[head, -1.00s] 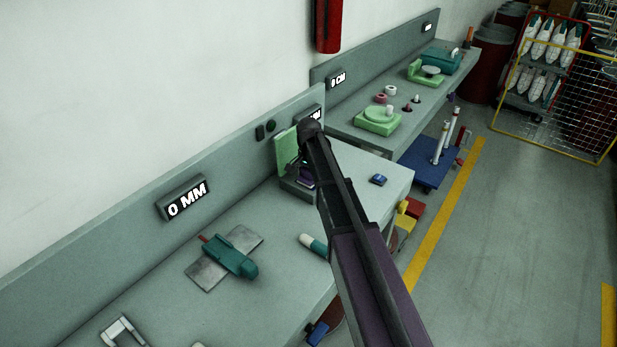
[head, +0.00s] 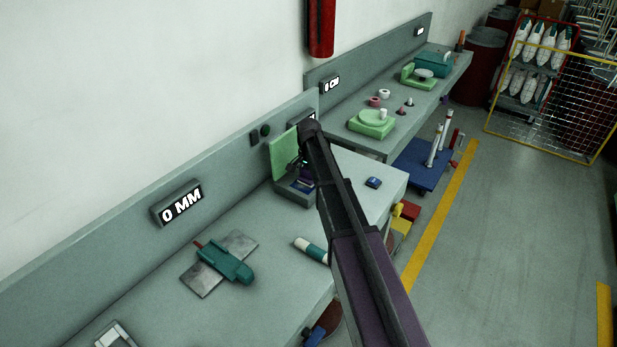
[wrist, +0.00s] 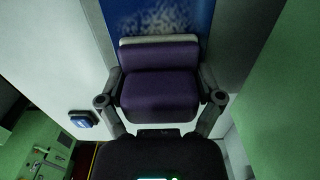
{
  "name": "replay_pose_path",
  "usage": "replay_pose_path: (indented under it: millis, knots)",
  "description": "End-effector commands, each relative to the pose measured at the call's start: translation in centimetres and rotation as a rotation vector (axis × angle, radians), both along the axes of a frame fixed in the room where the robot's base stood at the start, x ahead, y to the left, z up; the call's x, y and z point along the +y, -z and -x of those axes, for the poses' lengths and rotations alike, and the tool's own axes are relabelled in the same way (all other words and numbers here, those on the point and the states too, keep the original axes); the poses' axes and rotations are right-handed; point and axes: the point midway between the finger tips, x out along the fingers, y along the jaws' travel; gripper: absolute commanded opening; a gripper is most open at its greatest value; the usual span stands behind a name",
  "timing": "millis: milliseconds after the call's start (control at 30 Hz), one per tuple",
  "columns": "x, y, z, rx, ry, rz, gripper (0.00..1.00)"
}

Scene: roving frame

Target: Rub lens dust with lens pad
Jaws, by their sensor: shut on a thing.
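My gripper (wrist: 160,100) is shut on a purple lens pad (wrist: 160,88) with a pale strip along its far edge. In the wrist view the pad is in front of a dark blue lens surface (wrist: 165,18) with whitish speckled dust (wrist: 155,14) on it. I cannot tell whether the pad touches the surface. In the head view my gripper (head: 304,166) is at the green upright panel (head: 284,154) and over the grey holder (head: 293,195), where a bit of blue shows. My arm hides part of this.
A small dark blue block (head: 373,182) lies on the bench to the right. A teal tool (head: 226,262) rests on a metal plate, and a white-and-teal cylinder (head: 311,250) lies near my arm. A green scale (head: 372,123) stands on the farther bench.

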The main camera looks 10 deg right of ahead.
Motion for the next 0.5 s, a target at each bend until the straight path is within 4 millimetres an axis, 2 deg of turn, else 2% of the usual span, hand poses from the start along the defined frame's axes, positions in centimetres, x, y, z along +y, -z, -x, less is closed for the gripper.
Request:
replay_pose_path:
  millis: [500]
  knots:
    - [-1.8, -0.2, -1.8, -0.001, 0.002, 0.001, 0.4]
